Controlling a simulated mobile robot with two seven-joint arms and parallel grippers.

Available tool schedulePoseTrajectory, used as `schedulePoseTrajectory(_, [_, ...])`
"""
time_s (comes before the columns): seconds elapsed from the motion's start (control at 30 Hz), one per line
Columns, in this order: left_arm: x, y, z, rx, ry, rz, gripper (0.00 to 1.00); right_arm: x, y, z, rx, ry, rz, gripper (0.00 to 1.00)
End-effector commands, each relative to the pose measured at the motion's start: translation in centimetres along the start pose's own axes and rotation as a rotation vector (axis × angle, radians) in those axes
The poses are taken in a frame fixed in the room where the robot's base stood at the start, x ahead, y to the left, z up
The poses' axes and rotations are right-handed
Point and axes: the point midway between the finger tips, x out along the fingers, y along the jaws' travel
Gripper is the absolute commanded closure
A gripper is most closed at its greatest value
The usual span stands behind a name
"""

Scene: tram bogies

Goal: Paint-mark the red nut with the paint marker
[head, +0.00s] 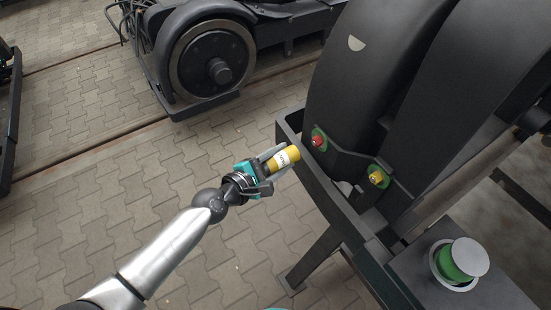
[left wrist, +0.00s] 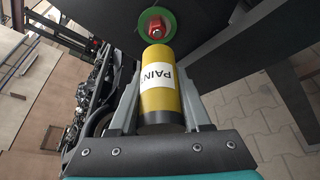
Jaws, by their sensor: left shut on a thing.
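The red nut (head: 317,141) sits on a green round washer on the dark bogie frame in the head view. It also shows at the top of the left wrist view (left wrist: 155,28). My left gripper (head: 271,165) is shut on the paint marker (head: 286,157), a yellow cylinder with a white label reading PAINT. In the head view a small gap shows between marker and nut. My right gripper is not in view.
A yellow nut (head: 376,178) on a green washer is right of the red one. A green button-like cylinder with a grey top (head: 462,260) stands on the dark ledge at lower right. A wheel (head: 213,62) is behind. Paved floor (head: 80,220) at left is clear.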

Motion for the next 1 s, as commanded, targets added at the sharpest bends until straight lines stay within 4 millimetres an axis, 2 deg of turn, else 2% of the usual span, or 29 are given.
schedulePoseTrajectory(0.6, [3.8, 0.1, 1.6, 0.0, -0.002, 0.002, 1.0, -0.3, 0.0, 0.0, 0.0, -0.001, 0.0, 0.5])
schedulePoseTrajectory(1.0, [4.4, 0.0, 1.9, 0.001, -0.001, 0.0, 1.0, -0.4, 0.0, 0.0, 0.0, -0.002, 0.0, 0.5])
